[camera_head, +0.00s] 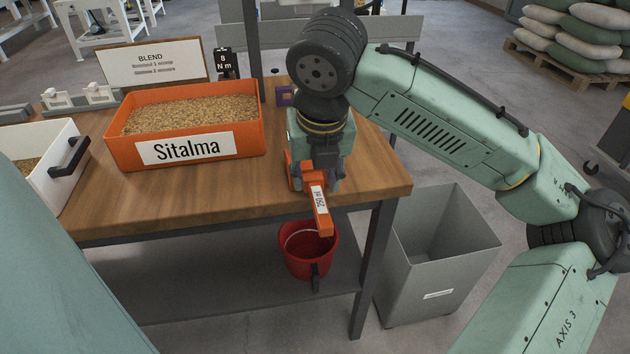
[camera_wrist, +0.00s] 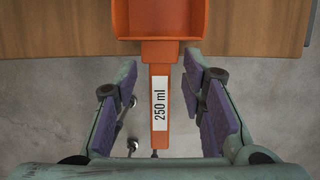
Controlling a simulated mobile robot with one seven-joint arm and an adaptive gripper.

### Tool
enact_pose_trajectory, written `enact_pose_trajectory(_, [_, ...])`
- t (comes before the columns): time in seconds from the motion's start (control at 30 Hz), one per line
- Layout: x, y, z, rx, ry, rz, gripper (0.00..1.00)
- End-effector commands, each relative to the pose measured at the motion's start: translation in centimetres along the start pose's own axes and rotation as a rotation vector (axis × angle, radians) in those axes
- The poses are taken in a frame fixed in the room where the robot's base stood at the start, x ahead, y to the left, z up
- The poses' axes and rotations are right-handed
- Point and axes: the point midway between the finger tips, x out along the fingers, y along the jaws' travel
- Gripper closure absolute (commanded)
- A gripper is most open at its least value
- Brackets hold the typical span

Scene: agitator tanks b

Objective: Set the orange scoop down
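The orange scoop (camera_head: 319,208) is at the front edge of the wooden table (camera_head: 225,203), near its right end. In the wrist view, its bowl (camera_wrist: 158,20) lies over the tabletop and its handle (camera_wrist: 160,130), labelled "250 ml", sticks out past the edge over the floor. My gripper (camera_head: 314,170) is right above the scoop and partly hides it. In the wrist view, my gripper (camera_wrist: 163,80) is open, with a purple-padded finger on each side of the handle and a visible gap on both sides. Whether the bowl fully touches the tabletop cannot be told.
An orange bin (camera_head: 255,140) labelled "Sitalma", full of grain, stands left of my gripper. A white bin (camera_head: 55,180) with a black handle is farther left. A red bucket (camera_head: 308,262) is below the table edge. A grey waste bin (camera_head: 430,275) stands right of the table.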

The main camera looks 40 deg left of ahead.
Motion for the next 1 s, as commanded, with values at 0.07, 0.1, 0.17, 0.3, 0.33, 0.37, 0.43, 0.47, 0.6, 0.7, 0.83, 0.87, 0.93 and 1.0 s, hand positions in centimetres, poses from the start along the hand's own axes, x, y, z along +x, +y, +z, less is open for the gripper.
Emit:
enact_pose_trajectory(0.07, [-1.7, 0.1, 0.1, -0.002, -0.003, 0.001, 0.63])
enact_pose_trajectory(0.1, [-2.6, 0.1, 0.0, -0.002, -0.003, 0.002, 0.63])
enact_pose_trajectory(0.17, [-4.0, 0.1, 0.1, -0.002, -0.004, 0.001, 0.63])
enact_pose_trajectory(0.3, [-6.8, 0.1, 0.0, -0.001, -0.002, 0.000, 0.63])
enact_pose_trajectory(0.33, [-7.3, 0.1, 0.0, 0.000, -0.003, 0.000, 0.63])
enact_pose_trajectory(0.37, [-7.8, 0.0, 0.0, 0.000, -0.001, 0.000, 0.63])
enact_pose_trajectory(0.43, [-8.7, -0.1, 0.0, 0.001, -0.002, -0.003, 0.63])
enact_pose_trajectory(0.47, [-9.0, 0.0, 0.0, 0.001, -0.001, -0.002, 0.63])
enact_pose_trajectory(0.6, [-9.8, 0.0, 0.0, 0.000, 0.000, 0.000, 0.63])
enact_pose_trajectory(0.7, [-9.9, 0.0, 0.0, -0.001, 0.000, 0.000, 0.63])
enact_pose_trajectory(0.83, [-9.9, 0.0, 0.0, -0.001, 0.000, 0.001, 0.63])
enact_pose_trajectory(0.87, [-9.9, 0.0, 0.0, -0.001, 0.000, 0.001, 0.63])
enact_pose_trajectory(0.93, [-9.8, 0.2, 0.1, 0.003, -0.004, 0.006, 0.63])
enact_pose_trajectory(1.0, [-9.5, 1.0, 0.6, 0.023, -0.033, 0.039, 0.63])
